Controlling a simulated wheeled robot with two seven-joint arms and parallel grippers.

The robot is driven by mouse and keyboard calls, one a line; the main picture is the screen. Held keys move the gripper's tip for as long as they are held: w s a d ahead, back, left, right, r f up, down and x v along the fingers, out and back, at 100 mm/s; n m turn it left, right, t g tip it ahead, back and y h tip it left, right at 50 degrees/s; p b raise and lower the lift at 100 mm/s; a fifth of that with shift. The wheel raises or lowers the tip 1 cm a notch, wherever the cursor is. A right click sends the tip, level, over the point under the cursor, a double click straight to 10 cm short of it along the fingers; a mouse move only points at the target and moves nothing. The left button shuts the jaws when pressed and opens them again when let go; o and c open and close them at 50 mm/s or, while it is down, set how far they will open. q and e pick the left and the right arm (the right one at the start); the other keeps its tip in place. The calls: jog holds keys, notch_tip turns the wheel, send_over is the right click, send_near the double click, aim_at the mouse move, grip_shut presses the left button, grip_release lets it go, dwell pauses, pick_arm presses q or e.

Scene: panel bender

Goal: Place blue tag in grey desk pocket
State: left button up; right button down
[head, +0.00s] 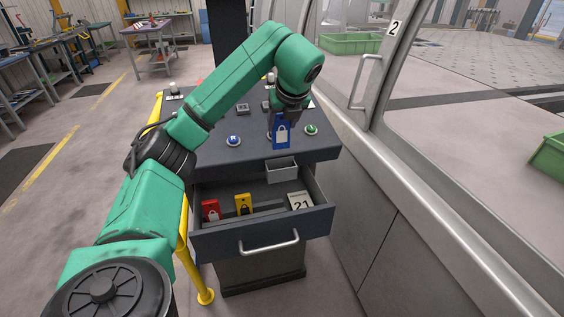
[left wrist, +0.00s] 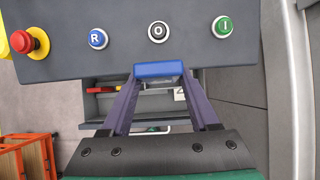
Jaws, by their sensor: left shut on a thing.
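The blue tag (head: 282,132) with a white padlock mark hangs upright in my left gripper (head: 288,110), above the front part of the desk top. The left gripper is shut on its upper end. In the left wrist view the blue tag (left wrist: 158,70) shows edge-on between the fingertips. The tag is apart from the pocket. My right gripper is not in view.
The open drawer (head: 262,243) holds a red tag (head: 211,209), a yellow tag (head: 243,204) and a card marked 21 (head: 299,201). The desk top has a blue R button (head: 233,141) and a green button (head: 311,129). A machine wall and door handle (head: 365,82) stand at right.

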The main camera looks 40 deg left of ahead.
aim_at(282, 142)
pick_arm(q)
notch_tip(282, 142, down, 6)
jog(key=shift+w+a+p, duration=0.1)
jog(key=shift+a+p, duration=0.05)
jog(key=shift+p, duration=0.25)
notch_tip(282, 142, down, 4)
jog(key=shift+f+p, duration=0.25)
jog(key=shift+p, duration=0.25)
jog(key=o, duration=1.3)
jog(key=shift+o, duration=0.2)
